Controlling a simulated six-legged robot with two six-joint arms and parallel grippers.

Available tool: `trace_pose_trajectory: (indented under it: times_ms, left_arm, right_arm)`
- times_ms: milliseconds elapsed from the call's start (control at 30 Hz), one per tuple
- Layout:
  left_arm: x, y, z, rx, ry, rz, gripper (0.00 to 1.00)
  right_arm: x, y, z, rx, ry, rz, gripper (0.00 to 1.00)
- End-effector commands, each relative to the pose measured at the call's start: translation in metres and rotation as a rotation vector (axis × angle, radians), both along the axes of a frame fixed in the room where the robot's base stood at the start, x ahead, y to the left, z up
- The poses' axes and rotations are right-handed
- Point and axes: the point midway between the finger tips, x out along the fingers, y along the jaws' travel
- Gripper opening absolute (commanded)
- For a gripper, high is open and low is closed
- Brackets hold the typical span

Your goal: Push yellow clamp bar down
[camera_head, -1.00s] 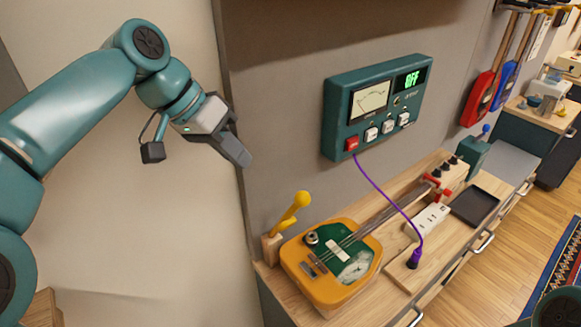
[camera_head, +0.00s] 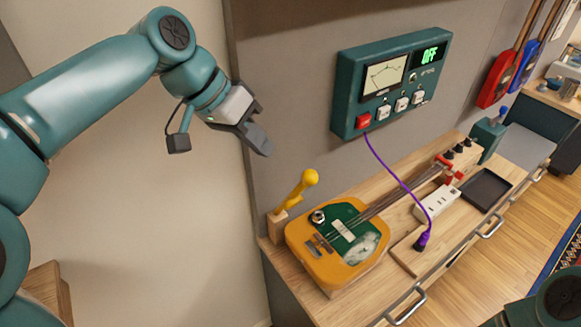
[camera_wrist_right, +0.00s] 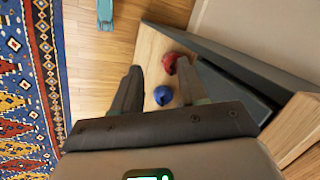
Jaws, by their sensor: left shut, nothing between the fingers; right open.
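The yellow clamp bar (camera_head: 301,190) with a round knob stands tilted up from a small wooden block (camera_head: 277,224) at the bench's left end. It is beside the yellow guitar-like body (camera_head: 338,248) with the green plate. My left gripper (camera_head: 266,148) is shut and empty. It hangs up and left of the bar's knob in the head view, apart from it. My right gripper (camera_wrist_right: 160,82) is open and empty in the right wrist view, with floor and a wooden surface beyond it. The clamp bar does not show in that view.
A teal meter box (camera_head: 390,80) reading OFF is on the wall, with a purple cable (camera_head: 400,183) running to a plug. A power strip (camera_head: 437,204) and black tray (camera_head: 485,190) lie on the bench. Red (camera_wrist_right: 170,63) and blue (camera_wrist_right: 163,96) round objects show in the wrist view.

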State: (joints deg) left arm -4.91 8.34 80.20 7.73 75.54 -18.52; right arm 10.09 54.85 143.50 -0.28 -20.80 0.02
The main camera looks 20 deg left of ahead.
Motion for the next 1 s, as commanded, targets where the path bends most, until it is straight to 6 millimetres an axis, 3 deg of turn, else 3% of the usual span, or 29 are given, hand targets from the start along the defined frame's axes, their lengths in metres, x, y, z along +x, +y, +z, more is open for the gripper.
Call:
trace_pose_trajectory:
  times_ms: [167, 433, 1000]
  left_arm:
    - [0.011, -0.018, -0.032, 0.001, 0.004, -0.002, 0.00]
    - [0.008, -0.049, -0.046, 0.000, 0.000, -0.001, 0.00]
    - [0.006, -0.055, -0.050, 0.007, -0.007, 0.000, 0.00]
  right_arm:
    - [0.000, 0.000, -0.001, 0.000, 0.000, 0.000, 0.43]
    - [0.000, 0.000, 0.003, 0.000, 0.000, 0.000, 0.43]
    - [0.000, 0.000, 0.000, 0.000, 0.000, 0.000, 0.43]
